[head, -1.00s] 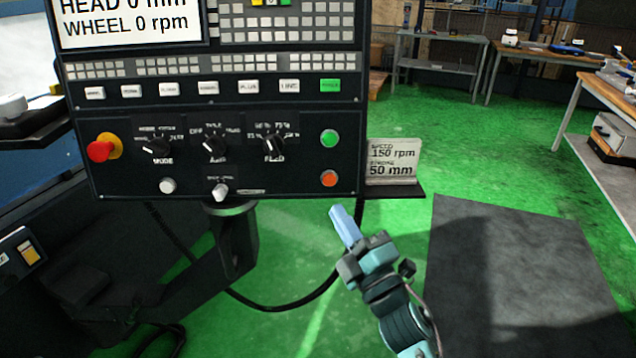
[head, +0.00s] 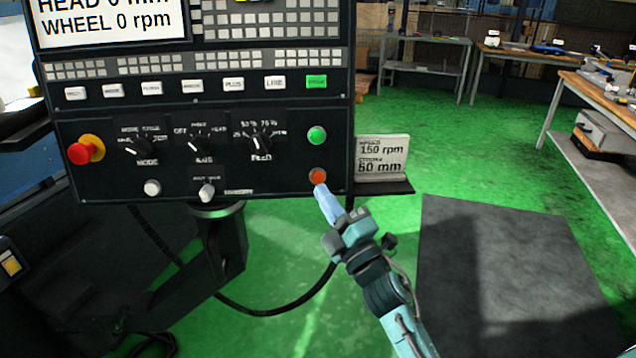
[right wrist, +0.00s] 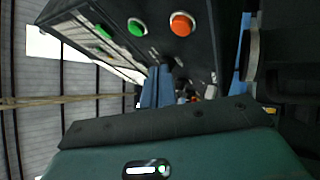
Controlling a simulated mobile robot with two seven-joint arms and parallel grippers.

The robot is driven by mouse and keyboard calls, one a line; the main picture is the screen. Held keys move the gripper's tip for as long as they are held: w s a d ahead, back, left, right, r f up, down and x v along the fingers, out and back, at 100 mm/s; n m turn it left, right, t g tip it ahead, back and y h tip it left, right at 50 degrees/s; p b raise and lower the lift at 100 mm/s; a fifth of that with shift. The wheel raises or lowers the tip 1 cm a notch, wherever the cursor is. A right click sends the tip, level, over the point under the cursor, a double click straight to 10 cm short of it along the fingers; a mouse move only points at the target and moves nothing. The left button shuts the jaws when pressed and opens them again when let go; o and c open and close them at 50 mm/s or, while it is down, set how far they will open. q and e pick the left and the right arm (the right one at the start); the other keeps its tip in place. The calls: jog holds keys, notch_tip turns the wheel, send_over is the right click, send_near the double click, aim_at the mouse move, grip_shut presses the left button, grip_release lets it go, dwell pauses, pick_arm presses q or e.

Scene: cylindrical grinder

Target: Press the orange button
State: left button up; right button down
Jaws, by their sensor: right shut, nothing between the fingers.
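The orange button (head: 318,176) is at the lower right of the black control panel (head: 230,180), below a green button (head: 317,134). My right gripper (head: 322,190) is shut and empty, its light-blue fingertips just below the orange button in the head view. I cannot tell from this view whether they touch it. In the right wrist view the orange button (right wrist: 181,24) shows beyond and to the right of the fingers (right wrist: 158,72), with the green button (right wrist: 136,27) to its left. My left gripper is not in view.
A red knob (head: 80,153) on a yellow base is at the panel's left, with rotary dials between. A small ledge with a sign (head: 381,158) juts out right of the panel. A dark mat (head: 510,270) lies on the green floor. Workbenches stand farther back.

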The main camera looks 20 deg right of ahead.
aim_at(318, 177)
pick_arm(q)
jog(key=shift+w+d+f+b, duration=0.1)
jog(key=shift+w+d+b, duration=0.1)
jog(key=shift+b, duration=0.45)
pick_arm(e)
jog(key=shift+w+d+f, duration=0.15)
jog(key=shift+w+d, duration=0.05)
jog(key=shift+w, duration=0.7)
jog(key=shift+w+d+f, duration=0.15)
jog(key=shift+w+d, duration=0.05)
jog(key=shift+w, duration=0.7)
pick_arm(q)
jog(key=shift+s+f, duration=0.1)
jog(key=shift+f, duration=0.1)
pick_arm(e)
jog(key=shift+w, duration=0.1)
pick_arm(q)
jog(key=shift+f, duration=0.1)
pick_arm(e)
jog(key=shift+w, duration=0.3)
